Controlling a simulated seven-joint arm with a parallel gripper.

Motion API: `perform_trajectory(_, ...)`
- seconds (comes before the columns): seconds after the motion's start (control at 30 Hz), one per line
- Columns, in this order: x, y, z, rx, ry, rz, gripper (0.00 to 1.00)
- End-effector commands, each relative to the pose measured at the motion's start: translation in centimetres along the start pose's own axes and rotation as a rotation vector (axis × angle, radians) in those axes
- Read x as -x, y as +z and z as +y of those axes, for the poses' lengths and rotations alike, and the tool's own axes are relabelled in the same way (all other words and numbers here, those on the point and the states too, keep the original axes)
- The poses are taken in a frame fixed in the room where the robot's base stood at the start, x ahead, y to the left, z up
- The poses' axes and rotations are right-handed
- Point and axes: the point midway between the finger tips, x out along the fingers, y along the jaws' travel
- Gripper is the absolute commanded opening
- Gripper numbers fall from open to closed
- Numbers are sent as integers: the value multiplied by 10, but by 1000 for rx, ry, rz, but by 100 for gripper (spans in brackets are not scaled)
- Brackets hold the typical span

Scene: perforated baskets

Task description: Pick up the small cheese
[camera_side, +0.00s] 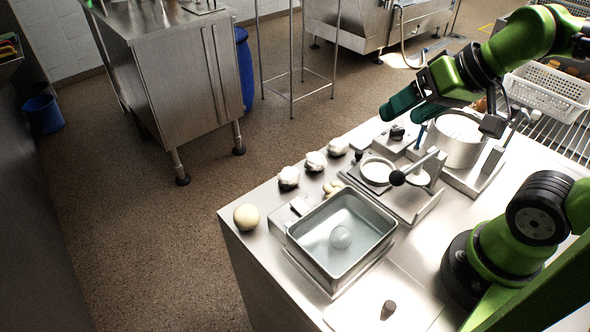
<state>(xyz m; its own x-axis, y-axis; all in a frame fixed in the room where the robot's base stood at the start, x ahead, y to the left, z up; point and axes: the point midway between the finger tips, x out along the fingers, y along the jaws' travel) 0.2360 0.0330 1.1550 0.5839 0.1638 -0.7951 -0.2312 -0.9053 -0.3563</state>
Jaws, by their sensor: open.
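I cannot tell for sure which thing is the small cheese. A round pale-yellow ball (246,217) sits on the table's left corner. A translucent whitish ball (340,237) lies in a steel tray (303,262) of clear liquid. A few small pale pieces (333,187) lie behind the tray. My gripper (405,112), with teal fingers, is up at the right, above the far part of the table. It is open, points left and seems empty. It is well away from the balls and the pale pieces.
A press with a black-knobbed lever (398,178) and a steel pot (458,140) stand beyond the tray. A white perforated basket (545,95) sits on a rack at right. A short peg (388,309) stands in front.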

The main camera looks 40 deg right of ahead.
Motion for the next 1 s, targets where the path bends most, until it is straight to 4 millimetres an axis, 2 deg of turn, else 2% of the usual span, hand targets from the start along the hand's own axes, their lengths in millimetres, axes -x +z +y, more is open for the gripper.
perform_trajectory(0.17, 0, 0, 0, 0, 0, 0, 73)
perform_trajectory(0.3, 0, 0, 0, 0, 0, 0, 57)
perform_trajectory(0.57, -1, 1, -1, 3, -1, -4, 57)
perform_trajectory(0.67, -11, 5, -5, 22, 5, -52, 57)
perform_trajectory(0.77, -27, 11, -17, 75, 20, -154, 57)
perform_trajectory(1.0, -60, 41, -56, 343, 41, -513, 57)
